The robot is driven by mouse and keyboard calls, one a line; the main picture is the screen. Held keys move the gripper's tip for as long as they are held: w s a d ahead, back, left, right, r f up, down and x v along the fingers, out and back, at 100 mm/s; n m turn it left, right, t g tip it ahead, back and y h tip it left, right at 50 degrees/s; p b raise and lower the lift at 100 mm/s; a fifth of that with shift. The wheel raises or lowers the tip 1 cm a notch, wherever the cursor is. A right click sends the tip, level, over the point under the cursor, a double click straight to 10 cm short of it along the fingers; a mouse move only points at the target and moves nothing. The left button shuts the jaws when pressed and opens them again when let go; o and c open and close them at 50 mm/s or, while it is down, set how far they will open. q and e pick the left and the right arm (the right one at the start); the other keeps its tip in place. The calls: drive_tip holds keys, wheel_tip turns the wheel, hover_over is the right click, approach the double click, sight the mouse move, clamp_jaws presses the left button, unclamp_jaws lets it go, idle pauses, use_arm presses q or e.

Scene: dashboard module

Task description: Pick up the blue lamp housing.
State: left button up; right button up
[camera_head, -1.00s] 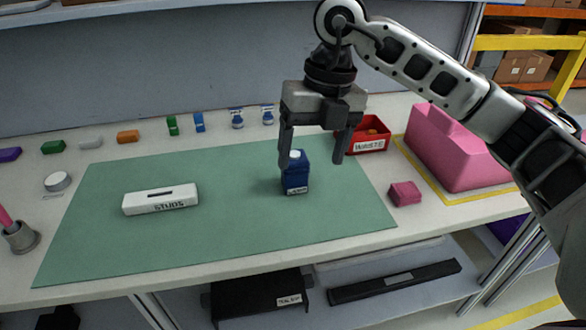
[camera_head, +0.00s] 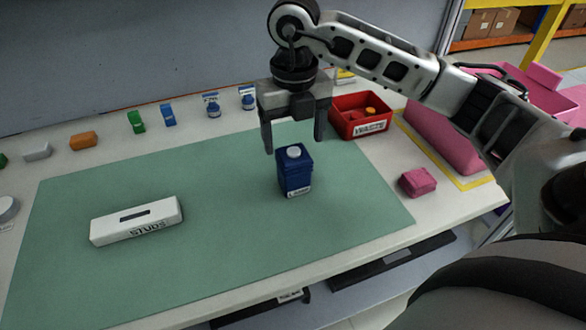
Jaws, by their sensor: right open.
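The blue lamp housing (camera_head: 294,176) stands upright on the green mat (camera_head: 222,265), right of its middle. It has a pale round cap on top and a white label low on its front. My right gripper (camera_head: 293,147) is open, with its fingers pointing down. In the picture its fingertips lie to either side of the housing's top; I cannot tell how far behind or above it they are. The gripper holds nothing. My left gripper does not show.
A white box marked STUDS (camera_head: 137,221) lies on the mat to the left. A red bin (camera_head: 360,118) and a pink block (camera_head: 418,182) are at the right. Several small coloured parts line the back edge. The mat between box and housing is clear.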

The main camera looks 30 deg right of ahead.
sight(294, 153)
drive_tip(key=f, duration=0.4)
drive_tip(key=f+p, duration=0.1)
drive_tip(key=f, duration=0.2)
drive_tip(key=shift+s+a+f, duration=0.1)
drive_tip(key=shift+s+a, duration=0.1)
drive_tip(key=shift+s, duration=0.05)
drive_tip(key=c, duration=1.1)
